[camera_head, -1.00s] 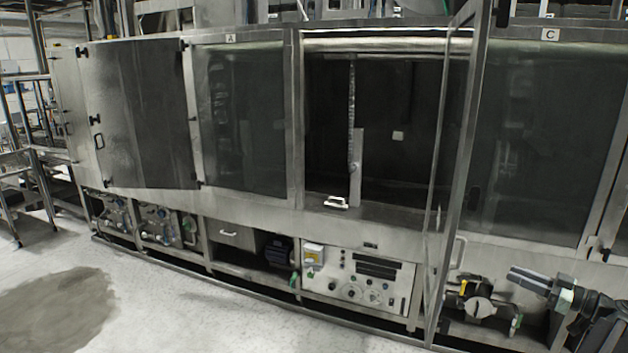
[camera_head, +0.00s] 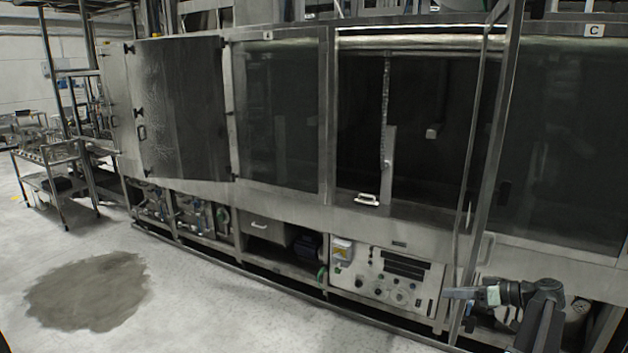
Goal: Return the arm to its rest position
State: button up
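My arm shows at the lower right of the head view, dark and bent, in front of the lower part of the tunnel washer (camera_head: 280,208). My gripper (camera_head: 450,293) points left at the arm's end, close in the picture to the open glass door's lower edge. Its fingers look like one narrow dark bar, and I cannot tell whether they are apart. I see nothing hanging from it.
The open glass door (camera_head: 480,190) stands out from the washer beside my arm. A control panel (camera_head: 385,280) is left of my gripper. A steel cart (camera_head: 55,180) stands at far left. A dark wet patch (camera_head: 88,290) lies on otherwise clear floor.

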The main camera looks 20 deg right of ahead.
jog(key=w+a+f+g+b, duration=0.1)
jog(key=w+a+f+g, duration=0.3)
jog(key=a, duration=0.5)
jog(key=w+a+f+g+b, duration=0.1)
jog(key=w+a+f, duration=0.3)
jog(key=a, duration=0.5)
jog(key=w+a+f+g+b, duration=0.2)
jog(key=w+a+f+g, duration=0.1)
jog(key=a+f, duration=0.4)
jog(key=s+a+f+g+h+b, duration=0.1)
jog(key=a+f+h, duration=0.1)
jog(key=a, duration=0.7)
jog(key=s+a+f+m+g+h+b, duration=0.1)
jog(key=a+f+h, duration=0.2)
jog(key=a, duration=0.5)
jog(key=s+a+f+g+h+b, duration=0.1)
jog(key=a+f+h, duration=0.1)
jog(key=a, duration=0.7)
jog(key=shift+s+a+f+g, duration=0.3)
jog(key=shift+f+g, duration=0.1)
jog(key=shift+f, duration=0.3)
